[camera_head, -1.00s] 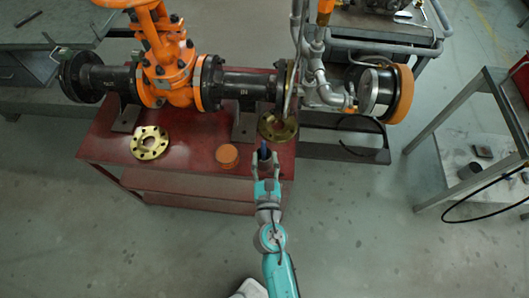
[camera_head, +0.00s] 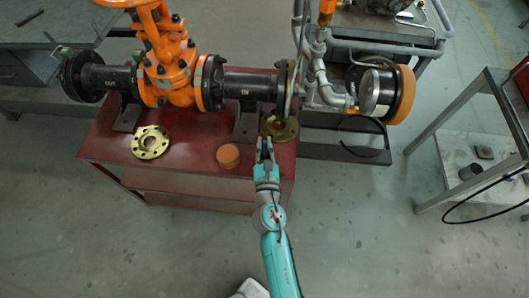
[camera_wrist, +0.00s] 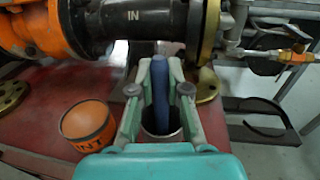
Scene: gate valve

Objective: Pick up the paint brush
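The paint brush (camera_wrist: 160,90) shows as an upright blue handle in the wrist view, standing in a round metal can (camera_wrist: 160,128). My gripper (camera_wrist: 160,72) has one finger on each side of the handle, and the fingertips are drawn in against it. The can lies partly behind the fingers and palm, and the brush's lower end is hidden. In the head view my gripper (camera_head: 265,150) is at the right front of the red table (camera_head: 190,170), with the blue handle between its fingers.
An orange paint pot (camera_head: 228,156) stands just left of my gripper. A brass flange (camera_head: 150,142) lies farther left, and another (camera_head: 279,128) is just beyond the gripper. The orange valve (camera_head: 168,65) and black pipe (camera_head: 250,84) run across the back. Floor is clear in front.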

